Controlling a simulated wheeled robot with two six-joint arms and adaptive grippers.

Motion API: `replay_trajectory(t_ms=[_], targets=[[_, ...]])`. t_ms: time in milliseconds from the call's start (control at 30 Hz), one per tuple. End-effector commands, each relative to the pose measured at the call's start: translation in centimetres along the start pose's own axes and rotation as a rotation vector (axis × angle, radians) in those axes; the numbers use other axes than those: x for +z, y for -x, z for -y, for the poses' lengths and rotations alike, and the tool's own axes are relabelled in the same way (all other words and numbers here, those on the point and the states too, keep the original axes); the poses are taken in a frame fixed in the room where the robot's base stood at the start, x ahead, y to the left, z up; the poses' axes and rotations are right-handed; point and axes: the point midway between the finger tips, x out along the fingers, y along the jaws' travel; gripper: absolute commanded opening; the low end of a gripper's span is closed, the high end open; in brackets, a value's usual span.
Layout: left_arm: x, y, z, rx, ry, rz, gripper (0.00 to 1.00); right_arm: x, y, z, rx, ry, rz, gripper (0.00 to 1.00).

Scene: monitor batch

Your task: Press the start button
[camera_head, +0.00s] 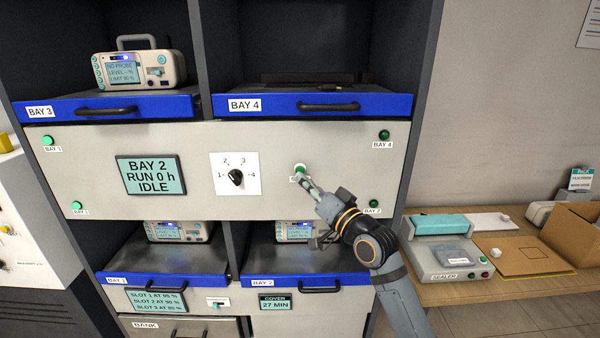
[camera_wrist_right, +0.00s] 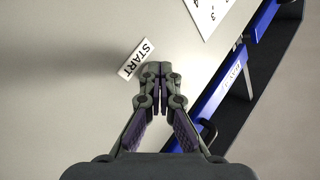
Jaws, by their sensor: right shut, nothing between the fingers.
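The green start button (camera_head: 299,168) is on the pale control panel (camera_head: 200,139), right of the selector knob. My right gripper (camera_head: 303,181) is shut and empty, with its fingertips at the button's lower edge. I cannot tell whether they touch it. In the right wrist view the shut fingertips (camera_wrist_right: 158,72) point at the panel beside the START label (camera_wrist_right: 137,59), and the button is hidden behind them. The panel display (camera_head: 151,175) reads BAY 2, RUN 0 h, IDLE. My left gripper is not in view.
The black selector knob (camera_head: 236,177) sits on a white 1–4 dial plate. Blue-edged shelves with handles (camera_head: 328,107) jut out above and below the panel. Monitors stand in bay 3 (camera_head: 138,69) and the lower bays. A sealer (camera_head: 447,254) is on the table at right.

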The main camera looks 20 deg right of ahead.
Motion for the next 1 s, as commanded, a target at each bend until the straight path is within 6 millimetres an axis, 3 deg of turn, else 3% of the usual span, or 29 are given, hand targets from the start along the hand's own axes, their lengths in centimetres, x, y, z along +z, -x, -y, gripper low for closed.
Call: replay_trajectory(t_ms=[467, 1000], targets=[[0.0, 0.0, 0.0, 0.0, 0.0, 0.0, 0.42, -0.1, -0.2, -0.1, 0.001, 0.0, 0.0, 0.0], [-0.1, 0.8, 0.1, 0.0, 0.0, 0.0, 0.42, 0.3, 1.1, 0.8, 0.001, 0.0, 0.001, 0.0]])
